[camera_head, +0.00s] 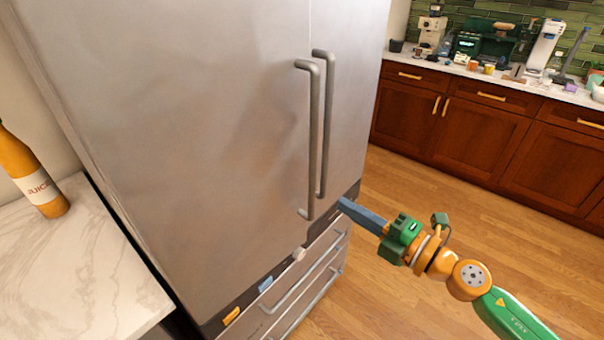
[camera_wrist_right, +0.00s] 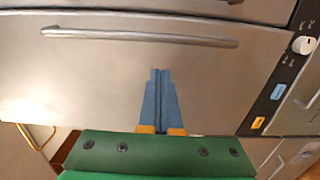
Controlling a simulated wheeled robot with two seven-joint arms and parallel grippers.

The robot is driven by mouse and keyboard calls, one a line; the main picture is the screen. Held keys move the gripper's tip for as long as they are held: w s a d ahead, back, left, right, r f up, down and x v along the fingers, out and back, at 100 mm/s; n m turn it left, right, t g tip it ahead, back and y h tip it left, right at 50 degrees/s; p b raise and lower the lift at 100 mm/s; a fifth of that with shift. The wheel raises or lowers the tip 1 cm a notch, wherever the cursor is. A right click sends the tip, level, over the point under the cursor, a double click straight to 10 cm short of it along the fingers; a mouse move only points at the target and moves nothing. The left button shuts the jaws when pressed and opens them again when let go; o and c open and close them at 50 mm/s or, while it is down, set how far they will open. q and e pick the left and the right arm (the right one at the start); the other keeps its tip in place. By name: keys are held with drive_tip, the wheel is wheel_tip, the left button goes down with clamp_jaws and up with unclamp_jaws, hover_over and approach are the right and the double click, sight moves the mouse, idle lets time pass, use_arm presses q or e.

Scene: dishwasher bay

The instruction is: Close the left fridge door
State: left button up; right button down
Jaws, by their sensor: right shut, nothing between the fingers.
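The left fridge door (camera_head: 200,120) is a large steel panel that fills the left and middle of the head view. Its vertical bar handle (camera_head: 312,140) is beside the right door's handle (camera_head: 326,125). The left door looks flush with the right door (camera_head: 350,70), or nearly so; a small gap cannot be ruled out. My right gripper (camera_head: 343,203) is shut and empty, its blue fingers near the lower end of the handles. In the wrist view the shut fingers (camera_wrist_right: 158,73) point toward a bar handle (camera_wrist_right: 140,37) across a steel door; contact cannot be told. My left gripper is not in view.
A freezer drawer with bar handles (camera_head: 310,270) lies below the doors. A marble counter (camera_head: 80,270) with a juice bottle (camera_head: 35,175) stands at the left. Dark wood cabinets (camera_head: 470,135) stand at the back right. The wood floor (camera_head: 430,200) between is clear.

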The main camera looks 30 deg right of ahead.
drive_tip(key=s, duration=0.1)
drive_tip(key=b, duration=0.1)
approach(312, 176)
drive_tip(key=w+a, duration=0.4)
drive_tip(key=b+x, duration=0.2)
drive_tip(key=b, duration=0.3)
drive_tip(key=shift+w+f+b, duration=0.1)
drive_tip(key=shift+w+b, duration=0.05)
drive_tip(key=shift+b, duration=0.2)
drive_tip(key=r+p, duration=0.1)
drive_tip(key=w+r+p, duration=0.1)
drive_tip(key=p, duration=0.1)
drive_tip(key=shift+w+d+h, duration=0.15)
drive_tip(key=shift+w+h, duration=0.05)
drive_tip(key=shift+h, duration=0.1)
drive_tip(key=w+p, duration=0.1)
drive_tip(key=w+a+p, duration=0.1)
drive_tip(key=shift+a+f+p, duration=0.1)
drive_tip(key=shift+f+p, duration=0.25)
drive_tip(key=shift+f, duration=0.05)
drive_tip(key=shift+w+a+f, duration=0.15)
drive_tip(key=shift+w+f, duration=0.1)
drive_tip(key=shift+w, duration=0.05)
